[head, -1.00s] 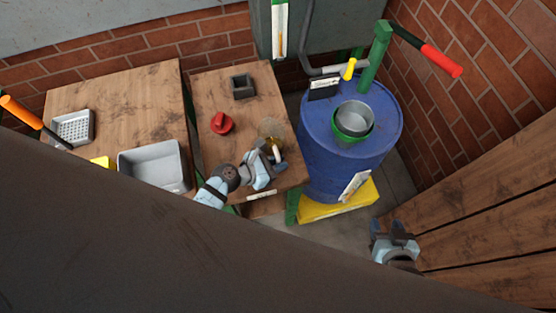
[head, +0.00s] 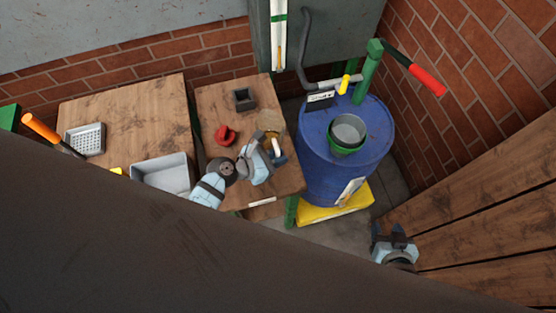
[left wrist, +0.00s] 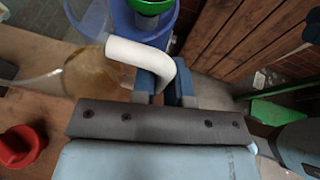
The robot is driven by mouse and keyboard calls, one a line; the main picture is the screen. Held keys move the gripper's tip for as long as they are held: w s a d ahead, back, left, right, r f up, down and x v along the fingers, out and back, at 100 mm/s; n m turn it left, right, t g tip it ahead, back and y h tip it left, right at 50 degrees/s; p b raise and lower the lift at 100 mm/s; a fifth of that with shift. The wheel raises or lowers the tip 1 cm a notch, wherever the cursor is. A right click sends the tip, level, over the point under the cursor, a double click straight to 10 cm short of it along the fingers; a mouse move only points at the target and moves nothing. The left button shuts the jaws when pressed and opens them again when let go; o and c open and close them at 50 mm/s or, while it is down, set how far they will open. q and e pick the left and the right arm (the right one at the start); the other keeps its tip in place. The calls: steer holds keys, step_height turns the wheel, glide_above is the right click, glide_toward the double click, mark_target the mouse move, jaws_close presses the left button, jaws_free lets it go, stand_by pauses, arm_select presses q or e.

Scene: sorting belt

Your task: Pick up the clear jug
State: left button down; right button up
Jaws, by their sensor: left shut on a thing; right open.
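The clear jug (head: 270,122) with amber liquid in it is over the right-hand bench in the head view. Its body also shows at the left of the left wrist view (left wrist: 86,72), with its curved white handle (left wrist: 145,54). My left gripper (head: 276,153) is shut on that handle; its fingers (left wrist: 165,88) sit on both sides of it in the wrist view. The jug seems raised off the bench, though its underside is hidden. My right gripper (head: 393,233) is open and empty, low at the right near the wooden planks.
A red object (head: 225,135) and a dark square box (head: 244,99) stand on the right-hand bench (head: 212,105). A blue drum (head: 318,165) with a green-rimmed pot (head: 347,131) and a pump stands to the right. A grey bin (head: 160,174) is on the left bench.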

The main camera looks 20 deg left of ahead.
mark_target(278, 151)
arm_select(q)
step_height(278, 151, up, 4)
steer(key=shift+r, duration=0.2)
step_height(278, 151, up, 2)
steer(key=shift+r, duration=0.75)
arm_select(e)
steer(key=shift+w+r, duration=0.1)
steer(key=shift+r, duration=0.05)
steer(key=shift+r, duration=0.1)
arm_select(q)
steer(key=shift+d, duration=0.1)
arm_select(e)
steer(key=shift+d, duration=0.1)
